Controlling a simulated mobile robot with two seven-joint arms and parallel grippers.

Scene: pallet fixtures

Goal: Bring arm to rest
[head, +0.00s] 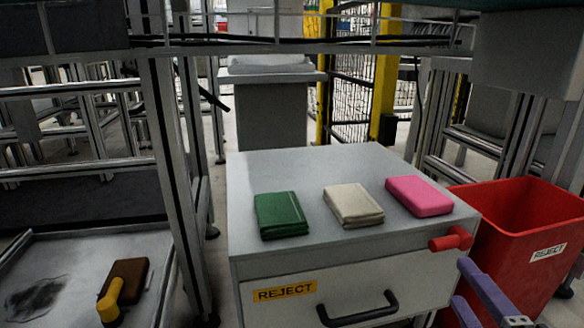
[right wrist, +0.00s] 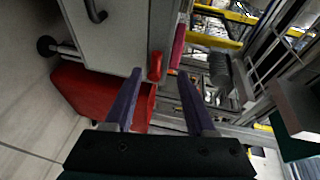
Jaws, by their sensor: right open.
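My right gripper (head: 462,281) is at the lower right of the head view, in front of the red bin and beside the cabinet's right front corner. Its two purple fingers are apart, with nothing between them. In the right wrist view the open gripper (right wrist: 160,73) points toward the cabinet corner and a red knob (right wrist: 155,66), which appears between the fingertips. Whether they touch the knob cannot be told. My left gripper is not in view.
The grey reject cabinet (head: 290,180) carries green (head: 281,215), beige (head: 353,204) and pink (head: 419,196) items. A black handle (head: 358,310) is on its front. The red bin (head: 515,215) stands right. A brown block (head: 131,275) and yellow piece (head: 111,298) lie on the left tray (head: 60,250).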

